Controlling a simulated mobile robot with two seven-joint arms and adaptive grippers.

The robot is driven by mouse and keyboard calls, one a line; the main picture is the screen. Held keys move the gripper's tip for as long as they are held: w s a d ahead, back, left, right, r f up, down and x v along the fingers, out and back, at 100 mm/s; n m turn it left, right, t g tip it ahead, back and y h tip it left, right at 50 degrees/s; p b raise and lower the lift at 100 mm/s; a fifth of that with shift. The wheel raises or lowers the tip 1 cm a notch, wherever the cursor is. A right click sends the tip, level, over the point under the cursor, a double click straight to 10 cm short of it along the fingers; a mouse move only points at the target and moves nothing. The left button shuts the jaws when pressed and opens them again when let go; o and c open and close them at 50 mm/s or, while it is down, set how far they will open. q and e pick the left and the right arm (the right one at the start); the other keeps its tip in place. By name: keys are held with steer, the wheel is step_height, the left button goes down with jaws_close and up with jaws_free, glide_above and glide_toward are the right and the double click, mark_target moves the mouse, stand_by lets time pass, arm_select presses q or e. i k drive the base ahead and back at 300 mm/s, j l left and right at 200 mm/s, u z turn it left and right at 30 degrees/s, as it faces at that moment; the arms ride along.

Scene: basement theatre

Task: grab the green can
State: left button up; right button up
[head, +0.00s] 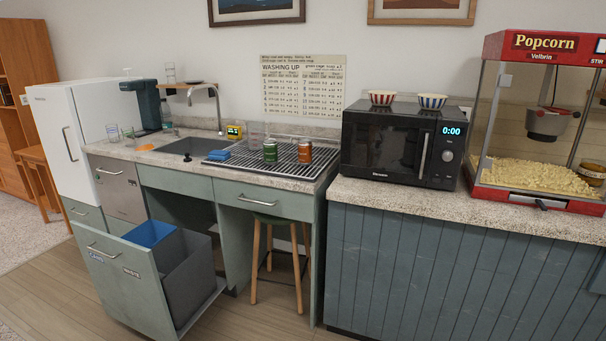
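A green can (270,151) stands upright on the dark ribbed drying rack (252,164) beside the sink, in the middle of the head view. An orange-brown can (304,152) stands upright just to its right, with a small gap between them. The front of the green can is unobstructed. Neither of my grippers shows in this view.
A black microwave (400,144) stands to the right on a higher counter. Below, a pulled-out bin drawer (122,283) and a wooden stool (279,222) occupy the floor in front.

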mark_target(270, 145)
steer(key=i+u, duration=0.35)
steer(key=i, duration=1.05)
steer(key=i+j+z, duration=0.15)
steer(key=i+z, duration=0.3)
steer(key=i+j+z, duration=0.35)
steer(key=i+z, duration=0.15)
